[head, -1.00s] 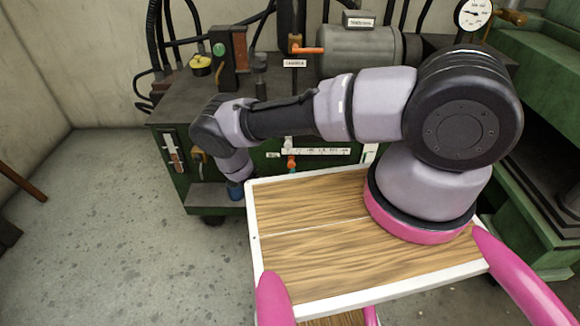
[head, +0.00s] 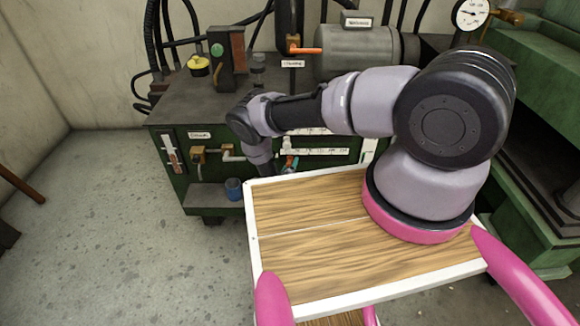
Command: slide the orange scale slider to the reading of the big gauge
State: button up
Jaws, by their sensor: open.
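The big gauge (head: 471,13) has a white round dial at the top right; its needle points left, but its figures are too small to read. The white scale strip (head: 325,152) runs along the front of the green bench. A small orange piece, apparently the slider (head: 289,162), shows at the strip's left end, just below it. My gripper (head: 287,170) is open, small and dark at the end of the arm, close beside the orange piece. I cannot tell whether they touch. My wrist hides part of the bench front.
An orange lever (head: 305,51), a grey motor (head: 355,52) and a green-button box (head: 222,55) stand on the bench top (head: 195,98). Brass piping (head: 198,155) and a blue cup (head: 234,188) are left of my wrist. A green machine (head: 545,50) stands at right.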

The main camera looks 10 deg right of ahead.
grip_shut()
dwell(1.3)
